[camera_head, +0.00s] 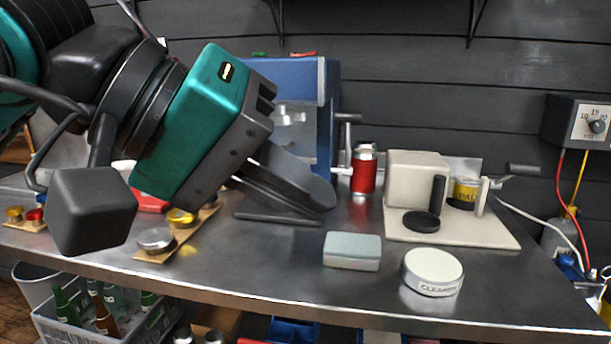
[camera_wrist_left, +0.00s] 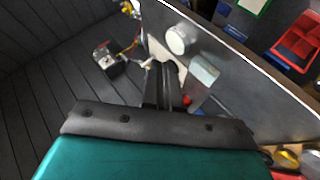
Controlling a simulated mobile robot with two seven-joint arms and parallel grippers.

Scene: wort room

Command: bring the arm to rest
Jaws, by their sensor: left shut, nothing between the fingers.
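My left arm enters from the left in the head view, with a teal wrist housing. My left gripper (camera_head: 318,200) points down and right over the steel bench (camera_head: 300,288), in front of the blue machine (camera_head: 325,110). Its dark fingers are shut with nothing between them. In the left wrist view the closed fingers of the gripper (camera_wrist_left: 164,68) stick out beyond the teal housing, over the bench area. The fingers and housing hide part of the blue machine and the bench. My right gripper is not in view.
A red canister (camera_head: 364,172) and a cream machine (camera_head: 415,180) stand right of the gripper. A grey-green box (camera_head: 352,251) and a round white tin (camera_head: 432,270) lie nearer the front edge. A wooden strip (camera_head: 190,232) holds metal lids. A bottle crate (camera_head: 72,330) sits below left.

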